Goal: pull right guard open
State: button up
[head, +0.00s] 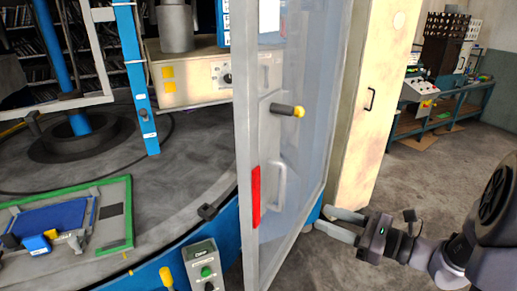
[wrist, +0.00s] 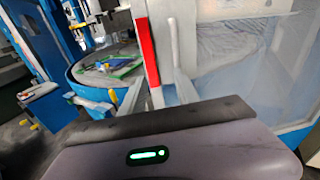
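The right guard (head: 312,110) is a tall clear panel in a pale grey frame, standing at an angle near the middle of the head view. It has a red strip (head: 256,196) on its near edge and a grey bar handle (head: 280,186) beside it. The red strip (wrist: 147,50) and the pale handle (wrist: 174,42) also show ahead in the wrist view. My gripper (head: 322,219) is right of the guard's lower part, its two fingers spread with a gap and nothing seen between them. It appears apart from the handle.
A round machine table (head: 185,180) holds a green-edged tray (head: 118,240) at the left. A control box with a green button (head: 205,268) stands low at the front. A beige cabinet (head: 372,110) stands behind the guard. The floor (head: 440,165) at right is open before a workbench.

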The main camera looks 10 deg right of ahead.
jog(key=w+d+m+t, duration=0.1)
jog(key=d+m+t, duration=0.1)
jog(key=d, duration=0.1)
jog(key=b, duration=0.2)
send_over(281, 206)
jog(key=w, duration=0.1)
jog(key=shift+h, duration=0.4)
grip_shut()
jog(key=shift+d, duration=0.1)
dwell(0.6)
